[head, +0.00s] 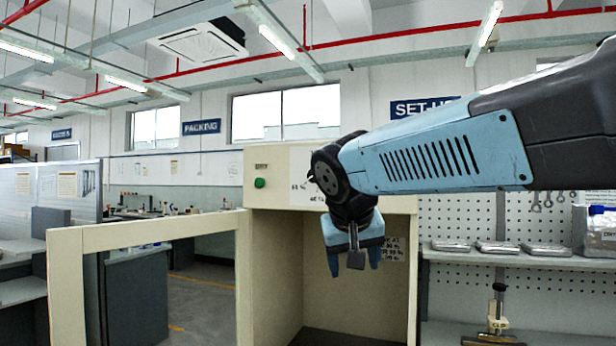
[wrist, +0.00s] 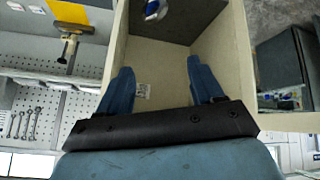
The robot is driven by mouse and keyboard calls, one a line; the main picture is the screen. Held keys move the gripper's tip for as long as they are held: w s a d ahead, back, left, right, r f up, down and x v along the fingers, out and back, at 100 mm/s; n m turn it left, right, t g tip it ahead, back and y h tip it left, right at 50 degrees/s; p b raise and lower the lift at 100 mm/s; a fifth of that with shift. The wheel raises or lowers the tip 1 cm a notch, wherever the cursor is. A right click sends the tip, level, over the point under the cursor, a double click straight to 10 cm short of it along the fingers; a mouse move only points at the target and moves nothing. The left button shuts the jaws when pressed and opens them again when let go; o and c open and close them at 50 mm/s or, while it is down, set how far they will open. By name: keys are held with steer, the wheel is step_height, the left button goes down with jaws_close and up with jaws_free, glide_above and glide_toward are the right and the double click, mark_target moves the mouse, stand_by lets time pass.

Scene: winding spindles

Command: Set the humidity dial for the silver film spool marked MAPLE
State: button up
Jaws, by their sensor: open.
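My gripper (head: 354,262) hangs open and empty in front of the open beige cabinet (head: 272,275). In the wrist view, its two blue fingers (wrist: 158,70) are spread and point into the cabinet. A small blue-and-white object (wrist: 152,10) rests on the dark cabinet floor, cut by the picture's top edge; I cannot tell whether it is a spool. The cabinet's upper panel has a green button (head: 260,183) under a DRY label (head: 261,167). A white label (head: 303,190) is partly covered by my arm. No dial or MAPLE marking can be made out.
The cabinet's windowed door (head: 66,255) stands open to the left. At right, a shelf (head: 520,259) holds several flat silver packs, with a clamp-like stand (head: 498,318) below. Wrenches hang on the pegboard.

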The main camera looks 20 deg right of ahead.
steer(key=w+a+r+m+t+h, duration=0.2)
steer(key=w+a+r+m+h, duration=0.15)
steer(key=w+r, duration=0.75)
steer(key=m+t, duration=0.2)
glide_toward(314, 176)
steer(key=shift+h, duration=0.55)
steer(key=x, duration=0.9)
steer(key=shift+w+a+f, duration=0.25)
steer(key=shift+a+f, duration=0.05)
steer(key=c, duration=1)
steer(key=shift+d, duration=0.15)
steer(key=shift+n, duration=0.25)
